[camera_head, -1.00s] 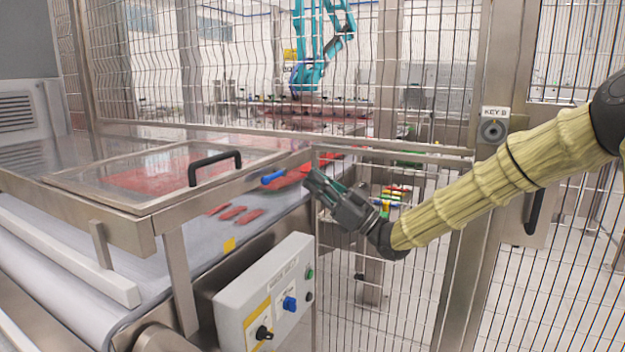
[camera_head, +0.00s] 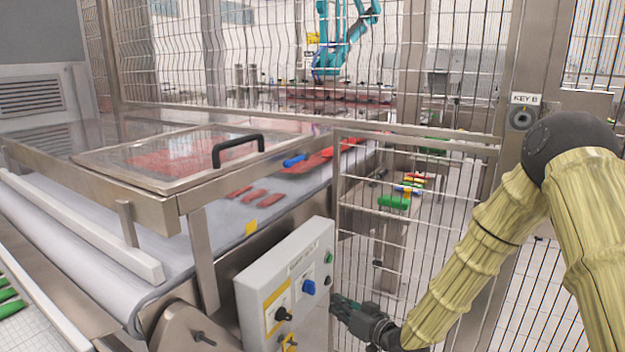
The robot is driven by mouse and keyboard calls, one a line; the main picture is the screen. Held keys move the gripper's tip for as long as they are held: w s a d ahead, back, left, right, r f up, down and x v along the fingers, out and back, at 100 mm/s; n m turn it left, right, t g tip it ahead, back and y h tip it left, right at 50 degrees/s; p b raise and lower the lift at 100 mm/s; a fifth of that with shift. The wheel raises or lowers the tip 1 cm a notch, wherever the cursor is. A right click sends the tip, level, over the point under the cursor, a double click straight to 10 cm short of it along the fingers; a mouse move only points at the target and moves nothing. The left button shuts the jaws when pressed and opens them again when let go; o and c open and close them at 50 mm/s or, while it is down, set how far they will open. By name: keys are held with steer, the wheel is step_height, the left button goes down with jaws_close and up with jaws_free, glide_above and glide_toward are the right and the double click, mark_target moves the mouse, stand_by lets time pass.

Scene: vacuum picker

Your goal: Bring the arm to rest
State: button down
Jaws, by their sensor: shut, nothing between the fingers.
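My gripper (camera_head: 345,305) is low in the head view, just right of the grey control box (camera_head: 290,280), in front of the mesh fence. It is small and dark, and its fingers point left toward the box's side. I cannot tell whether the fingertips touch the box. The fingers look closed with nothing between them. My arm (camera_head: 470,265), in a ribbed yellow cover, bends down from the dark elbow at the right edge to the gripper.
The conveyor (camera_head: 90,255) with a clear hinged lid (camera_head: 180,150) and black handle (camera_head: 238,148) fills the left. Red pieces (camera_head: 255,196) and a blue-handled tool (camera_head: 294,160) lie on the belt. A key switch (camera_head: 522,118) is on the fence post. A teal robot (camera_head: 338,45) stands behind the mesh.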

steer(key=s+d+f+m+g+h, duration=0.1)
steer(key=s+f+h, duration=0.1)
steer(key=s+f, duration=0.3)
steer(key=s+d+f+m+g+h, duration=0.15)
steer(key=s+f, duration=0.25)
steer(key=f, duration=0.4)
steer(key=s+d+f+g+h, duration=0.1)
steer(key=s+d+f+g, duration=0.15)
steer(key=s+f, duration=0.45)
steer(key=s+d+f+g+h, duration=0.2)
steer(key=s+d+f, duration=0.15)
steer(key=s, duration=0.65)
steer(key=s+d+f+g+h, duration=0.1)
steer(key=s+d+f+g, duration=0.2)
steer(key=s+f, duration=0.45)
steer(key=s+d+m+g+h, duration=0.2)
steer(key=s+d, duration=0.2)
steer(key=s, duration=0.8)
step_height(320, 180, up, 18)
steer(key=s+p, duration=0.1)
steer(key=p, duration=1.6)
steer(key=shift+g, duration=0.3)
